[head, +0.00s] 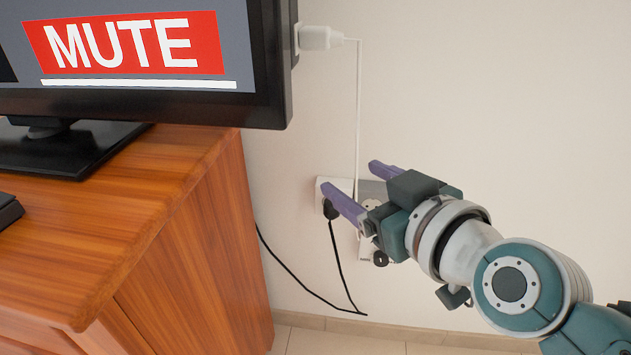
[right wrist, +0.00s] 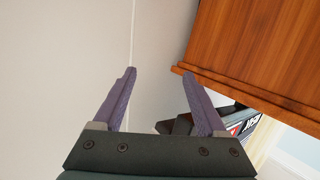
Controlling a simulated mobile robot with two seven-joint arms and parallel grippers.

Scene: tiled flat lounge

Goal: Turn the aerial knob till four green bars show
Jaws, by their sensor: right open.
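The television (head: 270,70) stands on the cabinet at the upper left. Its visible screen part shows a red banner (head: 125,45) reading MUTE, with a white line below. A white plug (head: 320,38) sits at the television's right side, and its white cable (head: 358,100) runs down the wall. I cannot make out the aerial knob for certain. My right gripper (head: 350,177) is open with nothing between its purple fingers, in front of the wall sockets. Its fingers also show in the right wrist view (right wrist: 159,74), apart and empty. My left gripper is out of view.
The wooden cabinet (head: 200,260) is left of my right gripper; its edge also shows in the right wrist view (right wrist: 265,45). A black plug (head: 329,209) sits in the wall socket, with a black cable (head: 300,283) hanging below. The wall at right is bare.

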